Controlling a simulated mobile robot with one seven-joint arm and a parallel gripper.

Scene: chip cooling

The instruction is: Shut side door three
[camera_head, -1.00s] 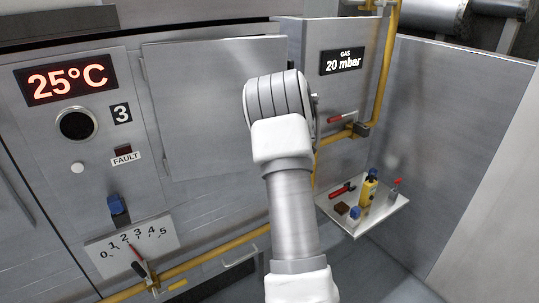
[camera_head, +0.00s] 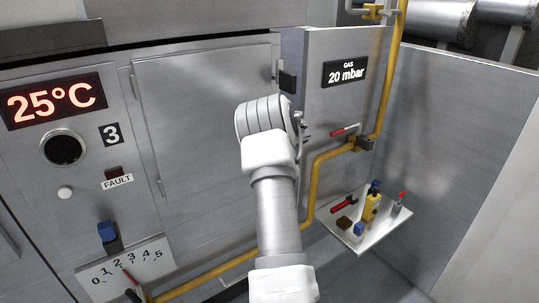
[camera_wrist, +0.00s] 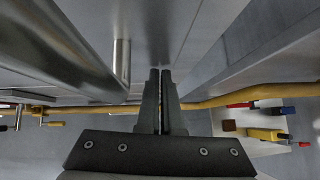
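Side door three is the plain grey metal door (camera_head: 205,105) to the right of the panel marked 3 (camera_head: 111,134). It looks flat against the cabinet front; I cannot tell whether a small gap remains. A black latch piece (camera_head: 287,81) is at its upper right edge. My arm covers the door's lower right part. My gripper is hidden behind my wrist in the head view. In the wrist view my gripper (camera_wrist: 160,75) has its two dark fingers together with only a thin slit between them, and nothing clearly held.
A yellow gas pipe (camera_head: 318,180) with a red-handled valve (camera_head: 345,131) runs right of the door. A small shelf (camera_head: 355,243) with tools juts out at lower right. The panel has a lever scale (camera_head: 125,268). A side wall (camera_head: 450,140) bounds the right.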

